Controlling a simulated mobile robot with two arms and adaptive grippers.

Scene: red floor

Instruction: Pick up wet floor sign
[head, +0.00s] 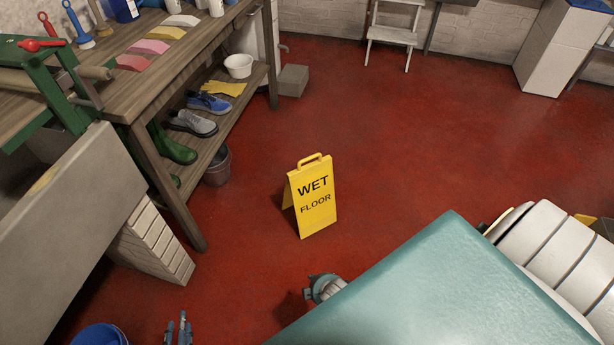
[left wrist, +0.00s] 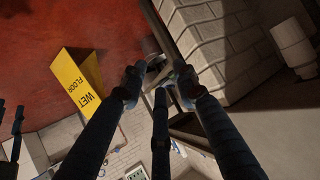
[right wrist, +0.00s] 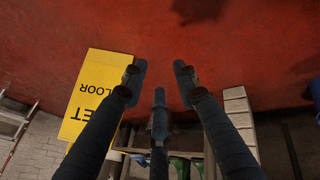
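The yellow wet floor sign (head: 318,203) stands upright on the red floor in the middle of the head view, with its handle on top. It shows upside down at the left of the left wrist view (left wrist: 80,72) and of the right wrist view (right wrist: 95,95). My left gripper (head: 180,332) is at the bottom edge of the head view, left of the sign and apart from it. Its fingers are spread and empty in the left wrist view (left wrist: 155,82).
A wooden workbench (head: 190,50) with shoes and boots on its lower shelf runs along the left. A dark bucket (head: 217,166) stands under it. A blue bucket (head: 100,335) is at the lower left. The red floor (head: 400,140) around and behind the sign is clear.

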